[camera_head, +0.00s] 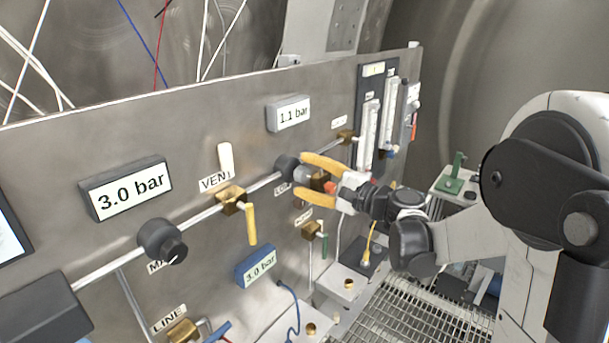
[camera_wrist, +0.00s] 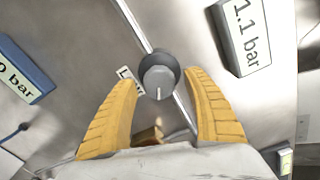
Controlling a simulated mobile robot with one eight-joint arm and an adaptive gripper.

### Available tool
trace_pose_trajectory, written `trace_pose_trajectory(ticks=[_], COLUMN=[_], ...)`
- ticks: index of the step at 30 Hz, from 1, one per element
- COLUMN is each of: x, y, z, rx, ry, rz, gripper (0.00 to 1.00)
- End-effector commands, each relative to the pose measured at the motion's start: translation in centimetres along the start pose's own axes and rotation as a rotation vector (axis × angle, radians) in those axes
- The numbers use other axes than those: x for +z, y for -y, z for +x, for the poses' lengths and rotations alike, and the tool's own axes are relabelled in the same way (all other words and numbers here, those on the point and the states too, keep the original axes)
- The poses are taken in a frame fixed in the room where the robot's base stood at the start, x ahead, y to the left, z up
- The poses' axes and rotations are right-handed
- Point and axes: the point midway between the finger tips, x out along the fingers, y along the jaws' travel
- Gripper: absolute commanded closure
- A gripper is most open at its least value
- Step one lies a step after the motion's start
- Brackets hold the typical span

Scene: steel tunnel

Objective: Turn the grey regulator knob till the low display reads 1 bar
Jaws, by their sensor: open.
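The grey regulator knob (camera_wrist: 159,80) sits on a dark round body on the steel panel, with a white pointer line on its face. In the head view the knob (camera_head: 301,175) is partly hidden by my gripper (camera_head: 306,177). The low display (camera_head: 290,114) above it reads 1.1 bar; it also shows tilted in the wrist view (camera_wrist: 243,32). My gripper (camera_wrist: 160,90) is open, with its two yellow fingers on either side of the knob. I cannot tell whether either finger touches it; gaps show in the wrist view.
A black knob (camera_head: 163,242) and a 3.0 bar display (camera_head: 128,189) are at left. A brass valve with a yellow handle (camera_head: 251,223) stands left of my gripper. A blue-framed 3.0 bar display (camera_head: 257,266) is below. Flow tubes (camera_head: 369,133) stand at right.

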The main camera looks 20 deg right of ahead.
Motion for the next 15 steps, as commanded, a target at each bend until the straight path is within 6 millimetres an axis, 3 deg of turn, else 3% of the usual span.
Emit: trace_pose_trajectory(ticks=[5, 15], x=[-0.1, -0.1], y=[0.1, 0.0], z=[-2.1, -9.5], rx=[-0.001, -0.001], ry=[-0.004, -0.004], rz=[0.0, 0.0], gripper=[0.41, 0.41])
